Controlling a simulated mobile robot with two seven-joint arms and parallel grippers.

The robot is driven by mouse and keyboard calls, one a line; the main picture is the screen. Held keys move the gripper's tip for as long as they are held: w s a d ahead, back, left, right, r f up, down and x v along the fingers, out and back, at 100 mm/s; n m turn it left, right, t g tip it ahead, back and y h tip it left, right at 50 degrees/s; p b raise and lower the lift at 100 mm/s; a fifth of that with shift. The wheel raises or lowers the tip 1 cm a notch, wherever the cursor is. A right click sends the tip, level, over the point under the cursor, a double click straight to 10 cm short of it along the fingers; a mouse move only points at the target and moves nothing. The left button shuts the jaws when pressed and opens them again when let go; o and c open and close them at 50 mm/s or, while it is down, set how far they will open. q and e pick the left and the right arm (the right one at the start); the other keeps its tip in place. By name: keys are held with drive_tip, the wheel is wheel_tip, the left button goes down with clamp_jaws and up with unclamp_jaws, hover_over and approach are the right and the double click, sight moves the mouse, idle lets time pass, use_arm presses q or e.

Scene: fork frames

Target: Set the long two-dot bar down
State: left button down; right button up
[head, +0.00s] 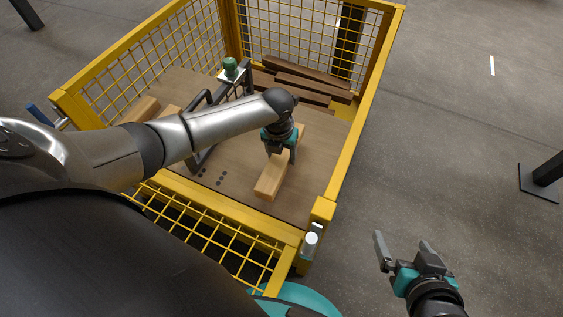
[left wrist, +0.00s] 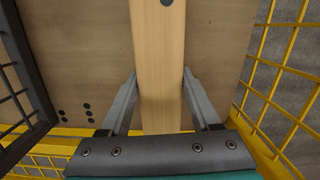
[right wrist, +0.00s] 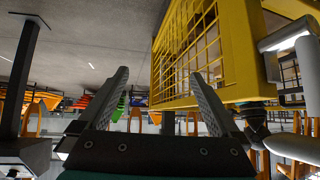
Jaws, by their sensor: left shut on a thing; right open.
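The long pale wooden bar (head: 270,187) is inside the yellow crate, over its brown wooden floor (head: 238,193). My left gripper (head: 280,152) points down and is shut across the bar. In the left wrist view the bar (left wrist: 160,60) runs lengthwise between both fingers, and one dark dot shows on it near the top edge. Its far end is out of that view. I cannot tell whether its underside touches the floor. My right gripper (head: 405,248) is open and empty, outside the crate to the right.
The crate (head: 352,150) has yellow mesh walls. Dark brown bars (head: 312,84) lie at its back right. A dark metal frame (head: 204,155) and a green-topped part (head: 231,68) stand left of my gripper. Pale blocks (head: 143,108) lie further left. Several dark dots (head: 221,177) mark the floor.

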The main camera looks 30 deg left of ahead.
sight(282, 162)
use_arm(q)
drive_tip(key=shift+f+b, duration=0.3)
drive_tip(key=shift+f, duration=0.2)
drive_tip(key=shift+f+b, duration=0.35)
drive_tip(key=shift+f, duration=0.25)
drive_tip(key=shift+f+b, duration=0.45)
drive_tip(key=shift+f, duration=0.3)
use_arm(e)
drive_tip(key=shift+w+a+r+t+y, duration=0.25)
drive_tip(key=shift+a+t+y, duration=0.1)
drive_tip(key=shift+a+t, duration=0.35)
drive_tip(key=shift+w+a+r+t+y, duration=0.2)
drive_tip(key=shift+a+t+y, duration=0.2)
drive_tip(key=shift+a+t, duration=0.2)
drive_tip(key=shift+w+a+r+t+y, duration=0.25)
drive_tip(key=shift+a+t+y, duration=0.1)
drive_tip(key=shift+a+t, duration=0.35)
use_arm(q)
drive_tip(key=shift+f, duration=0.15)
drive_tip(key=shift+c, duration=0.5)
unclamp_jaws()
use_arm(e)
drive_tip(key=shift+a, duration=0.15)
